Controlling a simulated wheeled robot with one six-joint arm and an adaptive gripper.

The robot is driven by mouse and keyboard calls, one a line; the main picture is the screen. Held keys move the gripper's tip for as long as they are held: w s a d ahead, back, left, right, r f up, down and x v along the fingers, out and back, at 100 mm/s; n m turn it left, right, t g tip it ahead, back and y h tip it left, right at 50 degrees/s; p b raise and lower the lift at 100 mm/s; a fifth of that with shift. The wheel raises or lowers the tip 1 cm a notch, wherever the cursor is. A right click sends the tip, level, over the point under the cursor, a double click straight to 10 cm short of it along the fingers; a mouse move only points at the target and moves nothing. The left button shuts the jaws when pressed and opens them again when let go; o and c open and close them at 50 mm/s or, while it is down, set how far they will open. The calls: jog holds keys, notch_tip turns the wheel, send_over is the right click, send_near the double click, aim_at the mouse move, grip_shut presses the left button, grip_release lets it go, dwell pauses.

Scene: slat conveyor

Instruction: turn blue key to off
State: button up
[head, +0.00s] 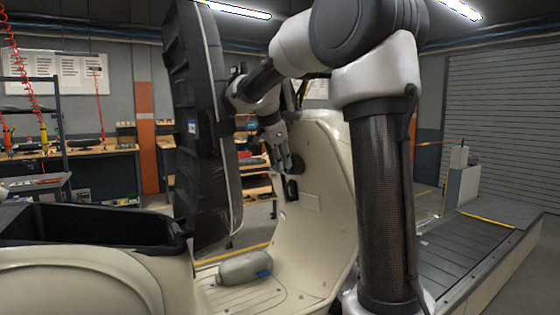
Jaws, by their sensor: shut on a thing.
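My gripper (286,163) is at the inner face of the cream scooter's front shield (318,215), in front of a dark round lock area (294,163). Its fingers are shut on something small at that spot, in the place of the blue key. The key itself is hidden by the fingers, so I cannot see its blue colour or which way it is turned.
The scooter's black seat (205,130) stands raised upright left of my gripper, close to my arm. An open black storage bin (85,226) is below it. A beige bottle-like thing with a blue part (245,267) lies on the footboard. The slat conveyor (465,255) runs at right.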

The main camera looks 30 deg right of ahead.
jog(key=shift+f, duration=0.1)
jog(key=shift+w+a+f+n+g, duration=0.1)
jog(key=shift+w+n+g, duration=0.25)
jog(key=shift+g, duration=0.55)
jog(key=shift+s+g, duration=0.1)
jog(key=shift+g, duration=0.3)
jog(key=o, duration=0.6)
jog(key=shift+r+n+g, duration=0.25)
jog(key=shift+g, duration=0.05)
jog(key=shift+c, duration=0.2)
jog(key=o, duration=0.4)
jog(key=shift+o, duration=0.2)
jog(key=shift+r, duration=0.1)
